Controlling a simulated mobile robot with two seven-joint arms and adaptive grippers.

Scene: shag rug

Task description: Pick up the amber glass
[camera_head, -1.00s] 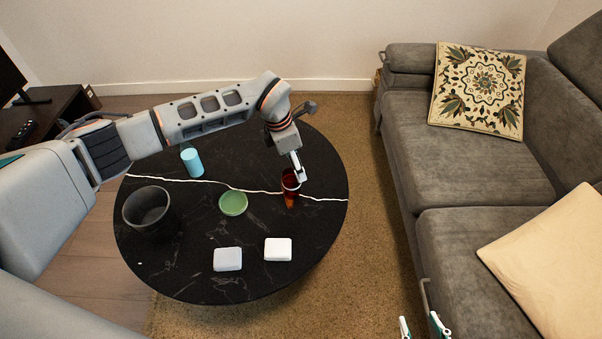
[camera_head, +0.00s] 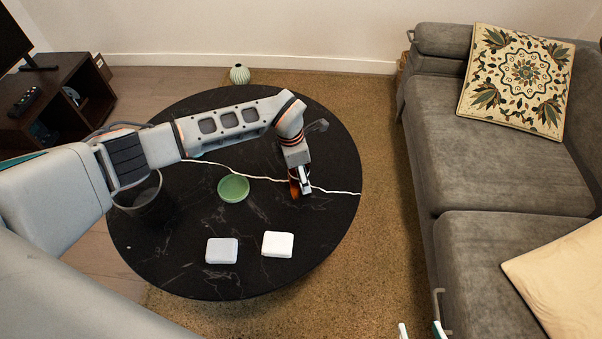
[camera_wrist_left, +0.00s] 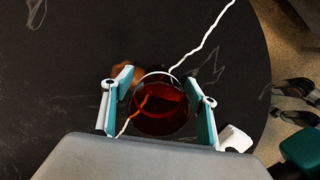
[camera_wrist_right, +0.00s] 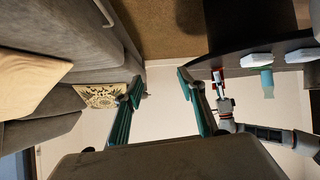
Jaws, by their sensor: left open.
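The amber glass (camera_head: 294,188) stands on the black round table (camera_head: 300,265), right of the green dish, mostly hidden by my left gripper (camera_head: 303,188) in the head view. In the left wrist view the glass (camera_wrist_left: 160,108) sits between the two teal fingers of my left gripper (camera_wrist_left: 160,98). These fingers are apart, one on each side of the glass; I cannot tell whether they touch it. My right gripper (camera_wrist_right: 160,88) is open and empty, away from the table near the sofa; only its fingertips show at the head view's bottom edge.
The blue cup is almost wholly behind my left arm. A grey sofa (camera_head: 480,170) stands at right.

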